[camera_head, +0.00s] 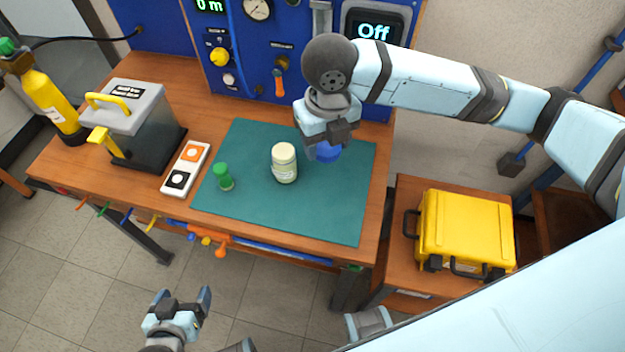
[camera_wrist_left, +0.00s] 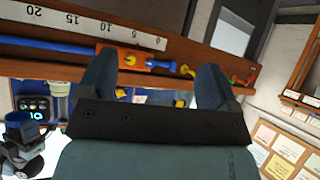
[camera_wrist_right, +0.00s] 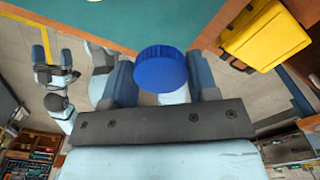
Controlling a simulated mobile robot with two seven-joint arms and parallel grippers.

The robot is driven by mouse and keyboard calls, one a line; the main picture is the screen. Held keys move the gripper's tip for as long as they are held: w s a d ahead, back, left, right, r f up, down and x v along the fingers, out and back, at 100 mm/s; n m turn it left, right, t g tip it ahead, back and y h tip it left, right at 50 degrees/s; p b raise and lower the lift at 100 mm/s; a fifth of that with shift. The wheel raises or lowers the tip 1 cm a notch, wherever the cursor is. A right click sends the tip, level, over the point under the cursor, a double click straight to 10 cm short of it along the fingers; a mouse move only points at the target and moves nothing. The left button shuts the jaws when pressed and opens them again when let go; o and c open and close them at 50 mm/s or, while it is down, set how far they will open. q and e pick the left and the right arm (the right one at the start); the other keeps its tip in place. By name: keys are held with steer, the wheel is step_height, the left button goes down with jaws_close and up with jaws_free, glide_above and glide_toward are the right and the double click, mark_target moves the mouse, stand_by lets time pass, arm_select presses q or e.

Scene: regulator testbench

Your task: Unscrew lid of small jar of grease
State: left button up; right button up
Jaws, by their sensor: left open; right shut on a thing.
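A blue round ridged lid (camera_wrist_right: 161,69) is held between the fingers of my right gripper (camera_wrist_right: 163,85). In the head view this blue lid (camera_head: 326,152) hangs below my right gripper (camera_head: 328,140), above the green mat. A cream-coloured jar (camera_head: 284,163) stands upright on the mat, left of the gripper and apart from it. A smaller green-topped container (camera_head: 222,177) stands further left on the mat. I cannot tell whether anything is attached under the blue lid. My left gripper (camera_head: 184,305) is open and empty, low in front of the table; its fingers (camera_wrist_left: 158,85) show in the left wrist view.
The green mat (camera_head: 330,215) is clear at the front right. A two-button box (camera_head: 186,167), a grey box with yellow handles (camera_head: 135,112) and a yellow cylinder (camera_head: 50,105) stand left. A yellow case (camera_head: 465,235) sits on a side table. A blue panel stands behind.

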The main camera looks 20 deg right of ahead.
mark_target(323, 191)
step_height(323, 191, down, 15)
steer(key=shift+r+b, duration=0.2)
steer(key=shift+b, duration=0.8)
steer(key=o, duration=1)
steer(key=shift+f, duration=0.1)
step_height(323, 191, up, 12)
steer(key=shift+r+p, duration=0.15)
steer(key=shift+p, duration=0.85)
